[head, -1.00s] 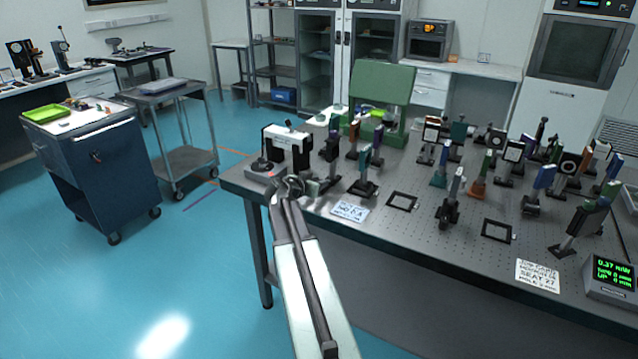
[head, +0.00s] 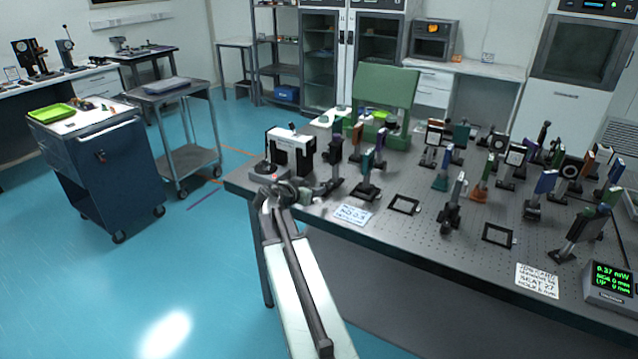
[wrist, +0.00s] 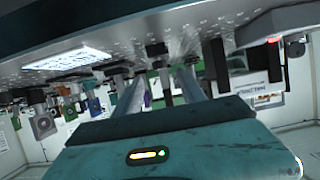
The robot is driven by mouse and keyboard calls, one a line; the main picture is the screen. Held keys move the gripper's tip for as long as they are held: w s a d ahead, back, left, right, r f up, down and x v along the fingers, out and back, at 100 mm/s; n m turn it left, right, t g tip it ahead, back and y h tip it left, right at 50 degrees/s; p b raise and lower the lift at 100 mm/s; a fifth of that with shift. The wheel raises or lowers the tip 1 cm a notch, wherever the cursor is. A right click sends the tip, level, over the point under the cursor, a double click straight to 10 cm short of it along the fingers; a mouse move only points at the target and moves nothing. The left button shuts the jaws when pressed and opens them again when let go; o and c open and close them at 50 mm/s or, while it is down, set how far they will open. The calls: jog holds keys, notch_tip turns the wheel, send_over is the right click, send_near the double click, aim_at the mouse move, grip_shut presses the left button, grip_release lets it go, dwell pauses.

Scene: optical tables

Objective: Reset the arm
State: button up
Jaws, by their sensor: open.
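My gripper (head: 302,192) is over the near left corner of the optical table (head: 400,255) in the head view, small and partly hidden by my own arm. In the wrist view, which looks upside down, its two fingers (wrist: 162,85) reach away from the camera, apart, with nothing seen held between them. The perforated tabletop lies along the top of that view. A dark round-topped device (head: 268,172) and a white-and-black bridge-shaped unit (head: 290,152) stand close by my gripper.
Several post-mounted optics crowd the table, the nearest (head: 368,180) just right of my gripper. A white card (head: 353,214) and a black square frame (head: 404,204) lie at the front edge. A blue cabinet (head: 105,170) and grey cart (head: 190,150) stand left; floor between is clear.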

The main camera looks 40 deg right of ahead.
jog(key=shift+s+a+r, duration=0.15)
jog(key=shift+a+r, duration=0.15)
jog(key=shift+a, duration=0.3)
jog(key=w+a+r+n+t+y+p, duration=0.1)
jog(key=w+a+y+p, duration=0.2)
jog(key=a, duration=0.7)
jog(key=w+a+r+n+t+p, duration=0.1)
jog(key=w+a+n+p, duration=0.2)
jog(key=a, duration=0.8)
jog(key=s+a+f+n+g+y, duration=0.1)
jog(key=s+a+f+n+y, duration=0.2)
jog(key=a, duration=0.5)
jog(key=s+a+f+n+g+y+p, duration=0.1)
jog(key=s+a+f+n+g+y, duration=0.1)
jog(key=a, duration=0.7)
jog(key=s+a+f+n+g+y+p, duration=0.1)
jog(key=s+a+f+n+g+y, duration=0.1)
jog(key=s+a+n+y, duration=0.3)
jog(key=s+a+f+n, duration=0.1)
jog(key=s+a, duration=0.1)
jog(key=a, duration=0.2)
jog(key=shift+f, duration=0.35)
